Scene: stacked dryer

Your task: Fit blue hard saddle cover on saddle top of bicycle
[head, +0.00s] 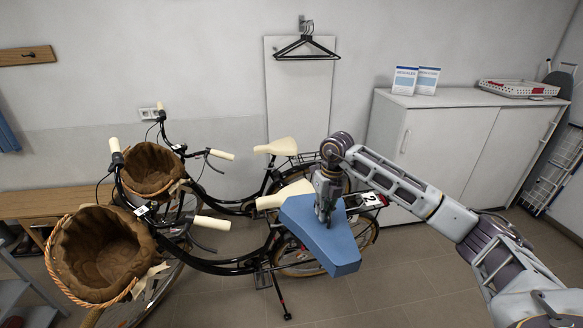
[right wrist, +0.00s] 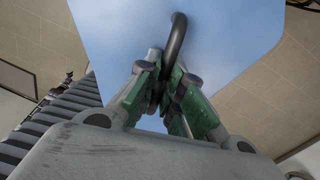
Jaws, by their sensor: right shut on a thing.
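The blue hard saddle cover (head: 325,237) hangs from my right gripper (head: 326,215) in the head view, tilted down toward the lower right. In the right wrist view, my right gripper (right wrist: 172,105) is shut on a dark loop handle (right wrist: 177,45) on top of the blue cover (right wrist: 225,35). The near bicycle's cream saddle (head: 284,194) is partly hidden behind the cover, which lies in front and to the right of it in the picture. I cannot tell whether they touch. The far bicycle's cream saddle (head: 276,147) is bare. My left gripper is not in view.
Two bicycles with wicker baskets (head: 98,252) stand side by side, the near one on a kickstand (head: 282,300). A white cabinet (head: 450,140) stands behind my right arm. A wooden bench (head: 40,204) is at the left. The floor at the front right is clear.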

